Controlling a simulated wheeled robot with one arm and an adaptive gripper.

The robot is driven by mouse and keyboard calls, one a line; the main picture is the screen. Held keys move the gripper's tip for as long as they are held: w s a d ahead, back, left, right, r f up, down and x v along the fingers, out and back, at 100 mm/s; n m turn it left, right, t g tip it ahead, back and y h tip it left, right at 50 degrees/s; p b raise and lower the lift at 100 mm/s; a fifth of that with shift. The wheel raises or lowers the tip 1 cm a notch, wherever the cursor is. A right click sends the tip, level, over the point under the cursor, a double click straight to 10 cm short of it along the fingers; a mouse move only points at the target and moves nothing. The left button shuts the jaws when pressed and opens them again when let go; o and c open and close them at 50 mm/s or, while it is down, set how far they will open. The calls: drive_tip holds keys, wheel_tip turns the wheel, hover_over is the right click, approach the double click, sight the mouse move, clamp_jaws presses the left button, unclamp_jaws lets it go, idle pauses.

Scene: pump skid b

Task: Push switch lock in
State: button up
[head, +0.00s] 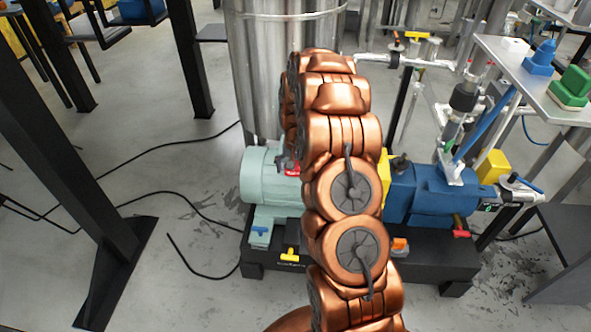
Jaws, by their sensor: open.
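I cannot tell which part here is the switch lock. Small coloured parts show on the pump skid: a red part (292,170) beside the pale green motor, partly covered by my arm, a blue part (260,231), a yellow handle-like part (290,255), an orange part (400,244) and a red part (461,226) at the right. My copper arm rises through the middle of the head view and covers the centre of the skid. My gripper does not show.
The pale green motor (268,178) and blue pump (428,196) sit on a black base (440,268). A steel tank (255,60) stands behind. A shelf (540,90) holds blue and green items at right. A black post (60,150) and floor cables (180,195) lie left.

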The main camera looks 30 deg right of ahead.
drive_tip(key=c, duration=1.7)
drive_tip(key=shift+w+d, duration=1.05)
drive_tip(key=shift+w, duration=0.25)
drive_tip(key=shift+r, duration=0.1)
drive_tip(key=o, duration=1.7)
wheel_tip(320, 180, up, 12)
